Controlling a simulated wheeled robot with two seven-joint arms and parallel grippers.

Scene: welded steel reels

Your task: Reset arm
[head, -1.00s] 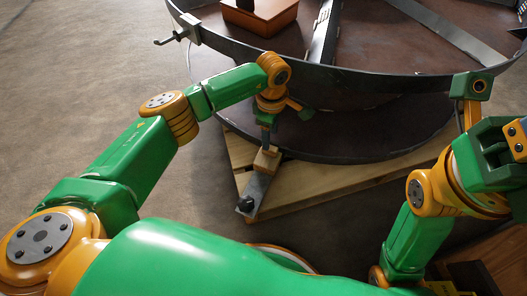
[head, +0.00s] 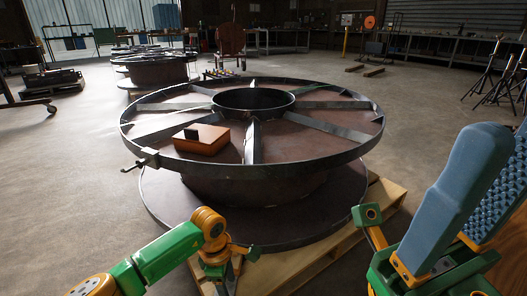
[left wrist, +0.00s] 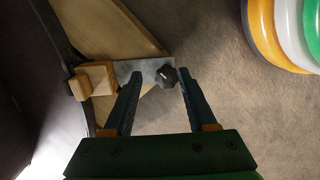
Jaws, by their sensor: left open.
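My left gripper (head: 226,272) is low at the front of the pallet, below the reel's lower flange, in the head view. In the left wrist view its two dark fingers (left wrist: 160,76) are apart. A black knob (left wrist: 166,76) on a grey metal strip (left wrist: 135,68) shows between the fingertips; I cannot tell whether they touch it. A wooden block (left wrist: 95,80) sits at the strip's left end. My right gripper (head: 503,150) is raised close to the camera at right, its blue ridged fingers apart with nothing visible between them; it is partly cut off.
The large steel reel (head: 346,153) stands on a wooden pallet (head: 385,198). An orange box (head: 205,145) lies on the reel, and a clamp (head: 146,159) sits on its left rim. Another reel (head: 160,72) stands behind.

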